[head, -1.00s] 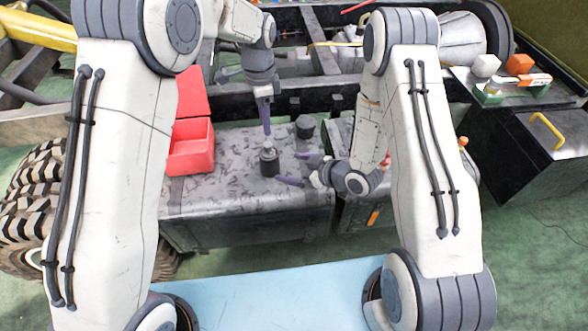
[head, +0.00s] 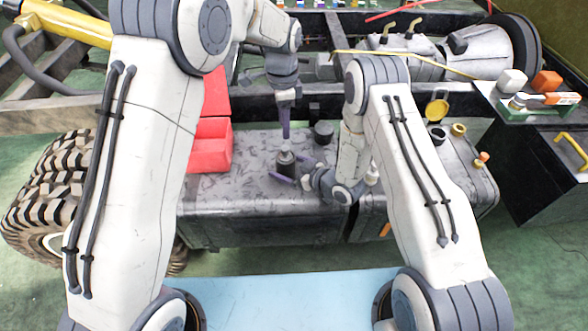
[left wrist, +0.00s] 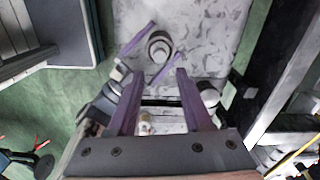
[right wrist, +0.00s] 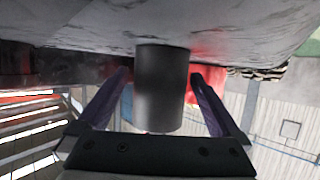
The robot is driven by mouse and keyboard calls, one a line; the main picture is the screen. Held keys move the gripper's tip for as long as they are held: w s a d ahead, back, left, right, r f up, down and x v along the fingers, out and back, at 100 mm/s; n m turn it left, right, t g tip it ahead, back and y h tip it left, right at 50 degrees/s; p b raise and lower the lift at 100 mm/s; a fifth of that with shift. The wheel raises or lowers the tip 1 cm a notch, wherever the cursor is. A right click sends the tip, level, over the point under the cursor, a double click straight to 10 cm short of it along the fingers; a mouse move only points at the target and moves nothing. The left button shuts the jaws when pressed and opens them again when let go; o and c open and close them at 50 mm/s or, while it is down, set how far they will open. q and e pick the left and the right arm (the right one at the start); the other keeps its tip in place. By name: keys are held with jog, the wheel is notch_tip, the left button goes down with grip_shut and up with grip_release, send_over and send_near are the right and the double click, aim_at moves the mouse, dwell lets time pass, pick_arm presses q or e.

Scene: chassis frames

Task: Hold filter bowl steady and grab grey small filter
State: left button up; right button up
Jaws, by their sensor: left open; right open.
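The filter bowl (head: 286,168) is a dark upright cylinder on top of the grey tank. In the left wrist view the filter bowl (left wrist: 160,46) shows from above, with a pale ring at its top. The small grey filter seems to be at its top, but I cannot tell it apart clearly. My right gripper (head: 294,170) is open, low beside the tank top; in the right wrist view its purple fingers (right wrist: 160,74) stand on both sides of the dark cylinder, with gaps. My left gripper (head: 286,130) is open and empty, pointing down above the bowl.
A black cap (head: 323,134) stands behind the bowl. A second tank (head: 465,170) with a yellow open cap (head: 437,108) lies to the right. Dark frame rails run behind.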

jog(key=shift+w+a+f, duration=0.1)
jog(key=shift+w+a, duration=0.05)
jog(key=shift+a, duration=0.05)
jog(key=c, duration=1.5)
